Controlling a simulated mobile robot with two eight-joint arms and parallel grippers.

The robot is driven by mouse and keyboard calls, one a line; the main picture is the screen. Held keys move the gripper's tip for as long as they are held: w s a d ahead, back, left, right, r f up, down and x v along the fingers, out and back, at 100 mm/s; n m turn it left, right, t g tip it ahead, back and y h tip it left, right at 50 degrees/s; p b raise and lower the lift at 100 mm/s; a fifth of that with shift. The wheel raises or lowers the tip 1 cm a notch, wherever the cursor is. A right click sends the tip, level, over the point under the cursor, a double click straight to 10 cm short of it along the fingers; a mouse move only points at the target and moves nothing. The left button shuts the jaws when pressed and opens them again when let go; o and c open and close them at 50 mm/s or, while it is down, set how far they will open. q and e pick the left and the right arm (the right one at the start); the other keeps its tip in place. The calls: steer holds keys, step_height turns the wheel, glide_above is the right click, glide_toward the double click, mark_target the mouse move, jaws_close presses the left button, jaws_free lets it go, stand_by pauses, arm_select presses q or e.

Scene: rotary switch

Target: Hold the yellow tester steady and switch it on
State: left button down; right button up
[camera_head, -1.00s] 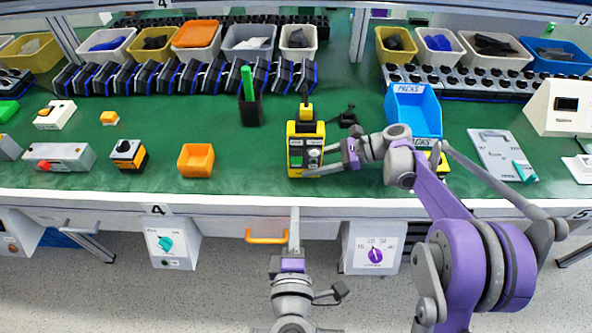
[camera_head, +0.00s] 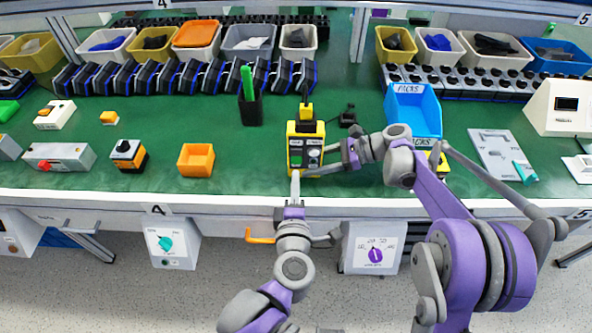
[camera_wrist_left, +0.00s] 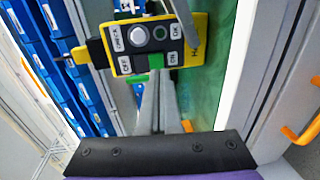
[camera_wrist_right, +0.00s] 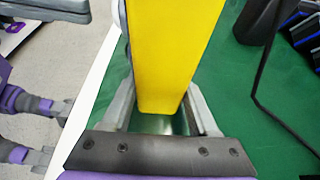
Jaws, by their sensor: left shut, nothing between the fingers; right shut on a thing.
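The yellow tester (camera_head: 293,158) stands at the front of the green bench, its dark face towards me. In the left wrist view its face (camera_wrist_left: 135,64) shows a round grey knob, labels such as CHECK, OK and ON, and a green part (camera_wrist_left: 156,61). My right gripper (camera_head: 322,168) is shut on the tester's body from the right; the yellow body (camera_wrist_right: 172,50) fills its fingers in the right wrist view. My left gripper (camera_head: 295,175) is shut and empty, its tips just below the green part. I cannot tell whether they touch it.
A blue PACKS bin (camera_head: 414,112) stands right of the tester, behind my right arm. An orange bin (camera_head: 196,160) sits to the left. A black holder with a green item (camera_head: 250,104) stands behind. The bench between the orange bin and tester is clear.

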mark_target(296, 163)
arm_select(q)
steer(key=shift+w+f, duration=0.15)
steer(key=shift+w, duration=0.7)
steer(key=shift+w+f, duration=0.1)
steer(key=shift+w, duration=0.75)
steer(key=shift+w+f, duration=0.1)
steer(key=shift+w, duration=0.2)
steer(key=s+f, duration=0.2)
steer(key=s, duration=1.2)
arm_select(e)
steer(key=o, duration=1.5)
